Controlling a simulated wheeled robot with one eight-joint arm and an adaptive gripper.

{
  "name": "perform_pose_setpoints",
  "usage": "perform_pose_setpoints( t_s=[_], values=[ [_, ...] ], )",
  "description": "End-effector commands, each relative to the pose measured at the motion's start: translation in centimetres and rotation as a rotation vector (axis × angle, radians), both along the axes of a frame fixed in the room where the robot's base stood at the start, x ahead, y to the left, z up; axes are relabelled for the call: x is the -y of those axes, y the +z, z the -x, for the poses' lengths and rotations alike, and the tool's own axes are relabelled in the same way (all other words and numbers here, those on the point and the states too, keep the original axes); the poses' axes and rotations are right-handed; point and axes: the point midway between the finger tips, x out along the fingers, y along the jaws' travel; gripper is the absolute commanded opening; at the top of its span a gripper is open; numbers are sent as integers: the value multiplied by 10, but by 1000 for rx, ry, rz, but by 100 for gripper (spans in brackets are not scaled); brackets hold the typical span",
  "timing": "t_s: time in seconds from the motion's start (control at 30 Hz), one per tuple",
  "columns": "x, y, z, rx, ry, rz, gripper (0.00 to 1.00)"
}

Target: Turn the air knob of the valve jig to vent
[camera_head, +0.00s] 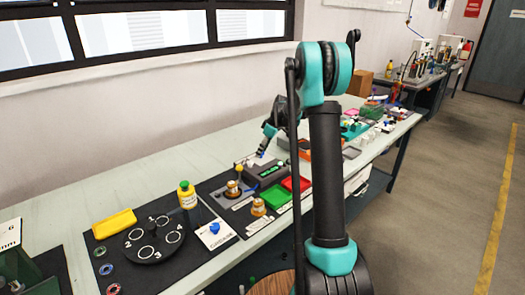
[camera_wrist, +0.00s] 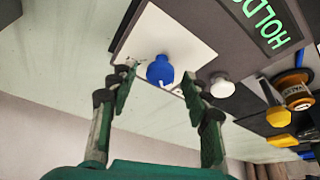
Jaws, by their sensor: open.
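The valve jig is a grey box (camera_head: 265,170) with a green display, which reads "HOLD" in the wrist view (camera_wrist: 262,22). Beside the display, a blue knob (camera_wrist: 160,70) with a small white mark sits on a white plate (camera_wrist: 150,32). A white knob (camera_wrist: 221,86) stands next to the plate. I cannot read a label telling which knob is air. My gripper (camera_wrist: 157,83) is open and empty, with one finger on either side of the blue knob in the picture. Contact cannot be told. In the head view my gripper (camera_head: 268,143) is small, above the jig's far end.
A yellow knob (camera_wrist: 278,116) and an amber-topped jar (camera_wrist: 295,90) are near the jig. Green (camera_head: 275,197) and red (camera_head: 299,184) trays lie in front of it. A yellow bottle (camera_head: 187,195) and black round holder (camera_head: 153,240) stand left. Bare bench lies behind the jig.

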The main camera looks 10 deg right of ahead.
Motion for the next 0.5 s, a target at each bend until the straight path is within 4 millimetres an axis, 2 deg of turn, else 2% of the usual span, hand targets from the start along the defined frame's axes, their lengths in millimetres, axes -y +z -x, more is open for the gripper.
perform_pose_setpoints(
  t_s=[0.13, 0.23, 0.5],
  values=[
    [2, 5, 1, 0, 0, 0, 49],
    [6, 16, 4, 0, -1, 0, 49],
    [24, 66, 15, -1, -2, 0, 49]
  ],
)
